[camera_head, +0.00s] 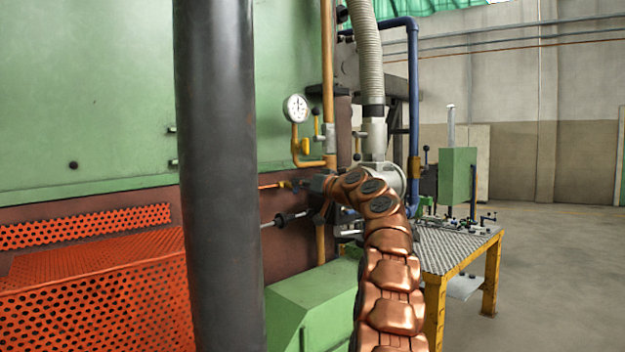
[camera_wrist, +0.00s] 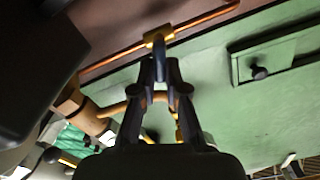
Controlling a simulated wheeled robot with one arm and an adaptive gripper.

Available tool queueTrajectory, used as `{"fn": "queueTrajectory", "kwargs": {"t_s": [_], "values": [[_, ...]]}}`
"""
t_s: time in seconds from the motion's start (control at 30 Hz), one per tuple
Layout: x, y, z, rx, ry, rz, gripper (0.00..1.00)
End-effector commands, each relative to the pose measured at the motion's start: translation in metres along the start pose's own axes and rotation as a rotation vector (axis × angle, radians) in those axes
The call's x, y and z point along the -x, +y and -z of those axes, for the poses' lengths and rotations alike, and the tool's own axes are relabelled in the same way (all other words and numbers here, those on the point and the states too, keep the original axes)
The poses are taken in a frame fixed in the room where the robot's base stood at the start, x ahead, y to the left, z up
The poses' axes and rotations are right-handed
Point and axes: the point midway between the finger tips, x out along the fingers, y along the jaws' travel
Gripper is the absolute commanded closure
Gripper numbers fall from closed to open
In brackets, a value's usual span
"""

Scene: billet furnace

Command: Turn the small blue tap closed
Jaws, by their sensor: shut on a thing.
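The small tap's brass body (camera_wrist: 158,37) sits on a thin copper pipe (camera_wrist: 205,20) in the wrist view. My gripper (camera_wrist: 160,66) has its two dark fingers drawn together just below that body, shut on the tap's handle. In the head view the copper pipe (camera_head: 270,186) runs out from the furnace wall to my gripper (camera_head: 301,185), which is small and dark there. The tap is mostly hidden in that view.
A pressure gauge (camera_head: 295,107) on a yellow pipe (camera_head: 295,145) stands above the tap. A black-knobbed rod (camera_head: 286,219) lies just below. A ribbed hose (camera_head: 367,55) and blue pipe (camera_head: 413,110) rise behind my arm. A yellow-legged table (camera_head: 450,250) is at right, with open floor beyond.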

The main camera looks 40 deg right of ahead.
Motion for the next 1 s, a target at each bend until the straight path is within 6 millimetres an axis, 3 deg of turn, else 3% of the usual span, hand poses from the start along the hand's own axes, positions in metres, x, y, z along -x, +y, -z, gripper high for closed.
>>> {"fn": "queueTrajectory", "kwargs": {"t_s": [0.27, 1.0], "values": [[-0.0036, -0.0043, -0.0008, -0.157, -0.009, 0.006, 1.0], [-0.0028, -0.0001, 0.0007, -0.851, -0.008, 0.006, 1.0]]}}
